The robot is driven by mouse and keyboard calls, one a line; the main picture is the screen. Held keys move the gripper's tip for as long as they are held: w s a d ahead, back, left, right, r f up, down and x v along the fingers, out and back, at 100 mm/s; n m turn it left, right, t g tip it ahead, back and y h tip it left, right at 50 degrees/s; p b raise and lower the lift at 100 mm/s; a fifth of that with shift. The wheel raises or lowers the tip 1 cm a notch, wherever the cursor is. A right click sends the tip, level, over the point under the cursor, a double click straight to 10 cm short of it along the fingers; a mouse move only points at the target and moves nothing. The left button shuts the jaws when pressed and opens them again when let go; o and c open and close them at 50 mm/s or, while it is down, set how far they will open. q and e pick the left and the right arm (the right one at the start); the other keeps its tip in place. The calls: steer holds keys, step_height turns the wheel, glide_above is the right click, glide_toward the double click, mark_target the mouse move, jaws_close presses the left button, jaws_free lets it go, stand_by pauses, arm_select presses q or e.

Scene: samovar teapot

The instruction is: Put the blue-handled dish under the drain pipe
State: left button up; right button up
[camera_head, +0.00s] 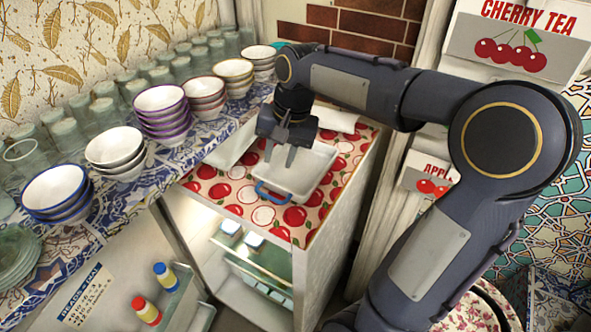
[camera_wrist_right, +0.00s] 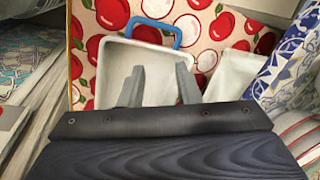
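The blue-handled dish (camera_head: 312,170) is a shallow white rectangular tray on an apple-patterned cabinet top, with its blue handle (camera_head: 272,193) toward the front edge. It also shows in the right wrist view (camera_wrist_right: 120,64), with the handle (camera_wrist_right: 153,28) at the far side. My right gripper (camera_head: 280,160) points down over the dish. Its two fingers are apart with nothing between them, and they also show in the right wrist view (camera_wrist_right: 159,72). I cannot tell whether the fingers touch the dish. My left gripper is in neither view. I cannot make out a drain pipe.
Another white dish (camera_head: 228,150) lies left of the blue-handled one. A blue-patterned shelf (camera_head: 219,132) at left carries stacked bowls (camera_head: 161,110) and glasses (camera_head: 70,136). A tea box (camera_head: 427,176) stands right of the cabinet. The apple-patterned top (camera_head: 222,193) has free room near its front.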

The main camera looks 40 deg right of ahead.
mark_target(293, 172)
steer(key=w+d+f+m, duration=0.1)
steer(key=w, duration=0.2)
steer(key=w+d+f+m+g+h, duration=0.1)
steer(key=w+m, duration=0.1)
steer(key=w, duration=0.2)
steer(key=w+d+m+g+p, duration=0.1)
steer(key=w, duration=0.2)
steer(key=shift+w+d+f+h, duration=0.2)
steer(key=shift+w+f+h, duration=0.1)
steer(key=shift+f, duration=0.1)
steer(key=shift+m, duration=0.3)
step_height(293, 172, down, 8)
steer(key=shift+d+r+p, duration=0.1)
steer(key=shift+d+p, duration=0.05)
steer(key=shift+p, duration=0.85)
steer(key=shift+c, duration=0.4)
jaws_close()
